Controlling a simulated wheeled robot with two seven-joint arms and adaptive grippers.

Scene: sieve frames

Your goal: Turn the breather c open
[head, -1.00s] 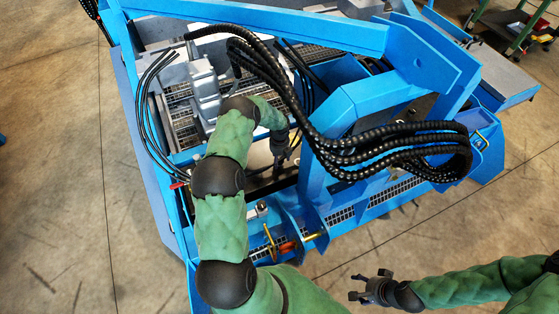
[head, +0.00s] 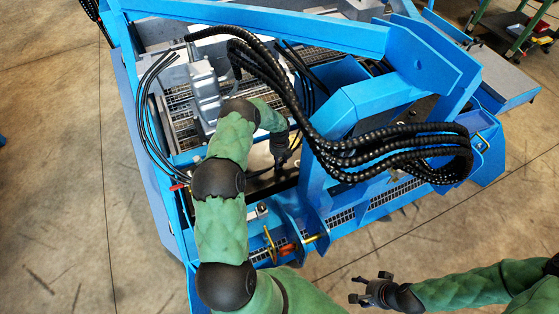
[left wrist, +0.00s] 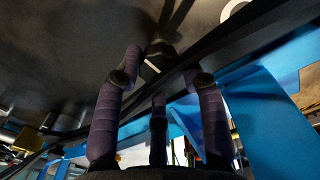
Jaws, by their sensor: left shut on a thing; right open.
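My left gripper (head: 279,164) reaches down inside the blue machine frame in the head view. In the left wrist view its fingers (left wrist: 158,62) are closed around a small dark part with a pale facet, which I take to be the breather c (left wrist: 152,68), at a dark plate. The fingers hide most of the part, so its turned position cannot be told. In the head view the breather is hidden by the gripper. My right gripper (head: 371,290) is open and empty, over the floor at the lower right.
The blue frame (head: 250,27) surrounds my left arm. A bundle of black hoses (head: 395,147) loops just right of the left gripper, and a grey housing (head: 204,92) stands to its left. Concrete floor (head: 425,235) is clear around my right gripper.

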